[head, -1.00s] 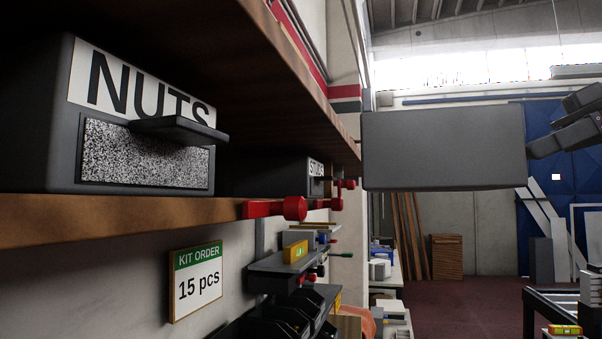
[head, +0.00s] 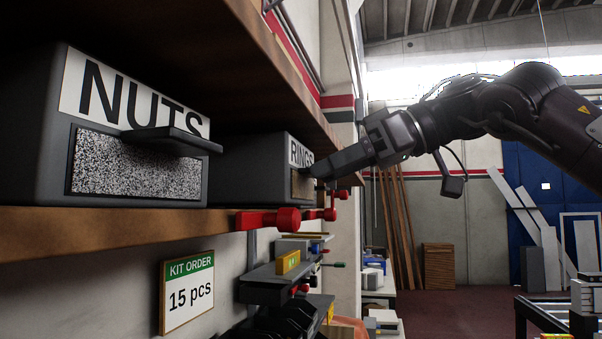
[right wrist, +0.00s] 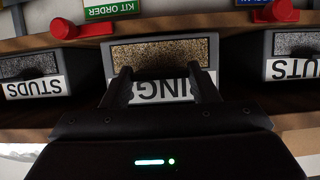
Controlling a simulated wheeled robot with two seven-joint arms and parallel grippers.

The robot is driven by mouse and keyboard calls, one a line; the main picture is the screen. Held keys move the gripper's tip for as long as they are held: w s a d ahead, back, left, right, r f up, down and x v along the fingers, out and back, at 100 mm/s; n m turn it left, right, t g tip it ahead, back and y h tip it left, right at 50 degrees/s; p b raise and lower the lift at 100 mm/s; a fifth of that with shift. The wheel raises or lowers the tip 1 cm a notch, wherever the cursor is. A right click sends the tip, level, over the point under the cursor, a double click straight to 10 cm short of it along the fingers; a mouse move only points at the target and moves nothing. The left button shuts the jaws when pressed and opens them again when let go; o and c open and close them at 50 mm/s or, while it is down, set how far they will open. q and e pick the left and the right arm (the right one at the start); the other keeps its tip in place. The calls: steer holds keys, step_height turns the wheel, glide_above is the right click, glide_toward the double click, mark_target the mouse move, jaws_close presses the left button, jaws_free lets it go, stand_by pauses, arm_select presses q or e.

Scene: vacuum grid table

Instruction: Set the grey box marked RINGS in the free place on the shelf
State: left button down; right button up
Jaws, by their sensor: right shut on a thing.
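The grey box marked RINGS (head: 258,168) stands on the wooden shelf (head: 110,228), behind and to the right of the grey NUTS box (head: 135,130). My right gripper (head: 318,172) is at its front face, shut on its handle. In the right wrist view the RINGS box (right wrist: 203,52) appears upside down, with my right gripper's fingers (right wrist: 163,84) over its label. There it sits between the STUDS box (right wrist: 28,72) and the NUTS box (right wrist: 295,55). The fingers hide the handle and part of the label. My left gripper does not show.
Red knobs (head: 285,220) stick out from the shelf's front edge. A KIT ORDER sign (head: 187,290) hangs below the shelf. An upper shelf board (head: 215,55) lies above the boxes. A lower rack (head: 275,280) with bins stands farther back.

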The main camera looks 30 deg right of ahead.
mark_target(303, 166)
steer(key=shift+w+a, duration=1.55)
steer(key=shift+w, duration=0.25)
steer(key=shift+w+a+f, duration=0.15)
steer(key=shift+f, duration=0.05)
steer(key=o, duration=1)
steer(key=shift+f, duration=0.1)
steer(key=o, duration=0.5)
steer(key=shift+s, duration=0.2)
